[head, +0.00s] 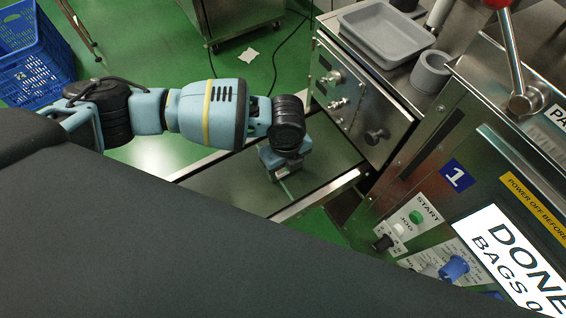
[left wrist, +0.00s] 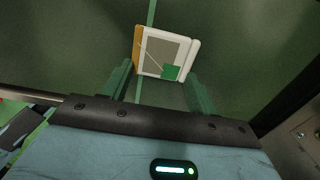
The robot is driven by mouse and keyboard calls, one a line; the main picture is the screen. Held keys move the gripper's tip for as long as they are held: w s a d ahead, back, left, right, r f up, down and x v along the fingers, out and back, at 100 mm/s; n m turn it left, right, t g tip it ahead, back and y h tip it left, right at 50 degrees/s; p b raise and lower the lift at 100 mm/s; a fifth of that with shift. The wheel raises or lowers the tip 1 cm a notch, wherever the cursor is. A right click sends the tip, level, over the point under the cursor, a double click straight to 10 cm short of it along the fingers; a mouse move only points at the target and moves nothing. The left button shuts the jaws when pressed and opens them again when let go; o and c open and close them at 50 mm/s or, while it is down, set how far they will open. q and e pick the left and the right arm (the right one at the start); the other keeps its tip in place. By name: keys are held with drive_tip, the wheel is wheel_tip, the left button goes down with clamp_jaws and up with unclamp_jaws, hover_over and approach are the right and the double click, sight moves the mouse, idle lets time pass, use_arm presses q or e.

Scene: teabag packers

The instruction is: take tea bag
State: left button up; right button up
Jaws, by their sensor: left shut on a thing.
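The tea bag (left wrist: 158,50) shows in the left wrist view as a white-edged square with a grey middle, a thin string and a green tag. An orange strip runs along its left edge. My left gripper (left wrist: 160,74) is shut on it, with a green finger at each side. In the head view my left gripper (head: 285,165) points down over the steel-framed surface (head: 230,190); its fingertips and the tea bag are hidden there. My right gripper is in neither view.
A steel machine with a START panel (head: 412,222) and a DONE screen (head: 515,262) stands at the right. A grey tray (head: 385,38) and a grey cup (head: 431,72) sit on the steel top. A blue crate (head: 35,60) stands at the far left on green floor.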

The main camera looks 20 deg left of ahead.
use_arm(q)
drive_tip(key=shift+r, duration=0.1)
drive_tip(key=shift+r, duration=0.5)
drive_tip(key=shift+s+d+r+p, duration=0.15)
drive_tip(key=shift+s+r, duration=0.15)
drive_tip(key=shift+r, duration=0.35)
drive_tip(key=shift+s+r+p, duration=0.15)
drive_tip(key=shift+s+r, duration=0.15)
drive_tip(key=shift+r, duration=0.3)
drive_tip(key=s+d, duration=0.1)
drive_tip(key=s, duration=0.3)
drive_tip(key=s+d+r, duration=0.1)
drive_tip(key=s, duration=0.4)
drive_tip(key=s+d+p, duration=0.1)
drive_tip(key=s, duration=0.4)
drive_tip(key=shift+s+r, duration=0.15)
drive_tip(key=shift+s, duration=0.1)
